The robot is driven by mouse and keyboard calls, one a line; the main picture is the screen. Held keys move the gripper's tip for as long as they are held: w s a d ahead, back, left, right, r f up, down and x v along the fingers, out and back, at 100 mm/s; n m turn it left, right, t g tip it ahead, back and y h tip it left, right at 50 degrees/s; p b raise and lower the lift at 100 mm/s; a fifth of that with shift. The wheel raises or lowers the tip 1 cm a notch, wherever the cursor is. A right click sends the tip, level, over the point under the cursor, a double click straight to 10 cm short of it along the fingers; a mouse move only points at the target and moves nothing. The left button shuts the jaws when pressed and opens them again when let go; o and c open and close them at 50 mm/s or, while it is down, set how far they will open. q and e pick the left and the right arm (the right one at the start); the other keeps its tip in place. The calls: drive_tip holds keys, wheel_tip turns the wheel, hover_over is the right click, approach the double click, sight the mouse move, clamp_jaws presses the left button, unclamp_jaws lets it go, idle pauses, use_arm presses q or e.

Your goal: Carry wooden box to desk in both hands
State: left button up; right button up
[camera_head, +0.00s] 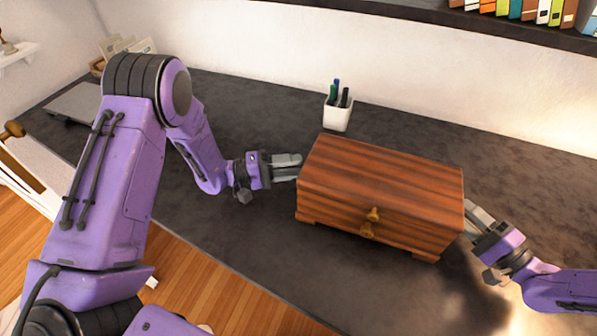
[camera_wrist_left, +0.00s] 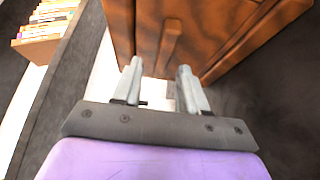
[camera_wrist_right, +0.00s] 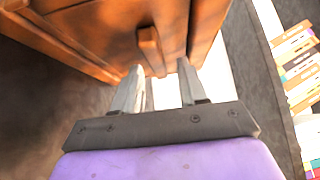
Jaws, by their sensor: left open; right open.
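The wooden box (camera_head: 380,185) is reddish brown with two small brass knobs on its front. It rests upright on the dark desk (camera_head: 235,245). My left gripper (camera_head: 299,167) is open at the box's left end. In the left wrist view a raised wooden handle (camera_wrist_left: 168,48) on that end lies just beyond and between the fingers (camera_wrist_left: 158,82). My right gripper (camera_head: 467,220) is open at the right end. In the right wrist view a similar handle (camera_wrist_right: 150,50) lies just ahead, nearer the left finger of the open pair (camera_wrist_right: 160,82). Whether the fingertips touch the box is unclear.
A white pen cup (camera_head: 338,114) with several pens stands behind the box. A shelf of books (camera_head: 530,10) is above at the back right. A grey flat object (camera_head: 75,102) lies at the desk's far left. The desk in front of the box is clear.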

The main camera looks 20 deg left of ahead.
use_arm(q)
drive_tip(key=v, duration=1)
drive_tip(key=shift+s+a, duration=0.25)
use_arm(e)
drive_tip(key=shift+r, duration=0.1)
drive_tip(key=shift+s+d, duration=0.15)
drive_tip(key=shift+s, duration=0.05)
drive_tip(key=v, duration=1.1)
drive_tip(key=shift+s+d, duration=0.2)
